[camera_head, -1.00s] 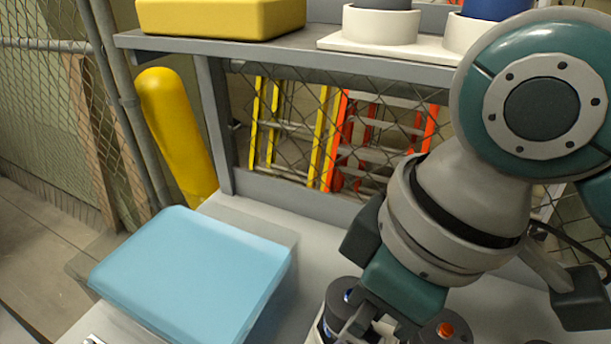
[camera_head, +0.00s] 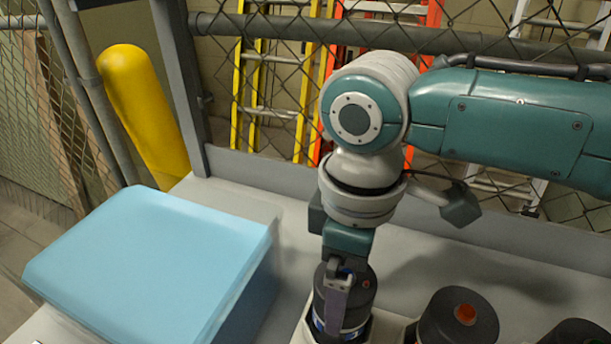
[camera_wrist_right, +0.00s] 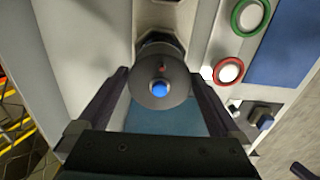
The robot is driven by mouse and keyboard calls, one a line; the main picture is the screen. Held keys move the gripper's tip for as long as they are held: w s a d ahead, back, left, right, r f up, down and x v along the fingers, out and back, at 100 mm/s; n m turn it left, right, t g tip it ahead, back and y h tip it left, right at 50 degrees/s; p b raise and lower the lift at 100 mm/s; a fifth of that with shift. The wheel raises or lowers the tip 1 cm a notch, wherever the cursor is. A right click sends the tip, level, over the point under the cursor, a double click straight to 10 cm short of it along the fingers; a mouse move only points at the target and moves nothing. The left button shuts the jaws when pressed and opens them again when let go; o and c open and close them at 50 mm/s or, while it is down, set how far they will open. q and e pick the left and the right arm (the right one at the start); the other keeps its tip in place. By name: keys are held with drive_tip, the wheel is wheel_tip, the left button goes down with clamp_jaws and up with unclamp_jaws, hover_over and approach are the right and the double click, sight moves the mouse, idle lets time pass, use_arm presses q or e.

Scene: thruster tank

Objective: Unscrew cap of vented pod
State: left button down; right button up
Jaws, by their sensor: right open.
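Several dark-capped pods stand along the bottom of the head view. The left pod (camera_head: 361,293) has a black cap with a small red mark. The middle pod (camera_head: 463,318) has an orange-red centre. The right pod (camera_head: 572,335) shows a bit of green and is cut off. I cannot tell which is the vented one. My right gripper (camera_head: 338,292) points down over the left pod. In the right wrist view its open fingers (camera_wrist_right: 158,78) stand on both sides of the round cap (camera_wrist_right: 178,93), which has a blue centre. Touch is unclear. My left gripper is not in view.
A light blue box (camera_head: 150,262) stands on the grey bench at left. A yellow post (camera_head: 145,110) and mesh fence with ladders lie behind. The right wrist view shows a green-ringed part (camera_wrist_right: 250,15) and a red-ringed part (camera_wrist_right: 228,71) beside the cap.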

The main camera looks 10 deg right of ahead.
drive_tip(key=shift+f, duration=0.6)
drive_tip(key=c, duration=1.1)
drive_tip(key=o, duration=0.8)
drive_tip(key=c, duration=0.7)
drive_tip(key=shift+o, duration=0.2)
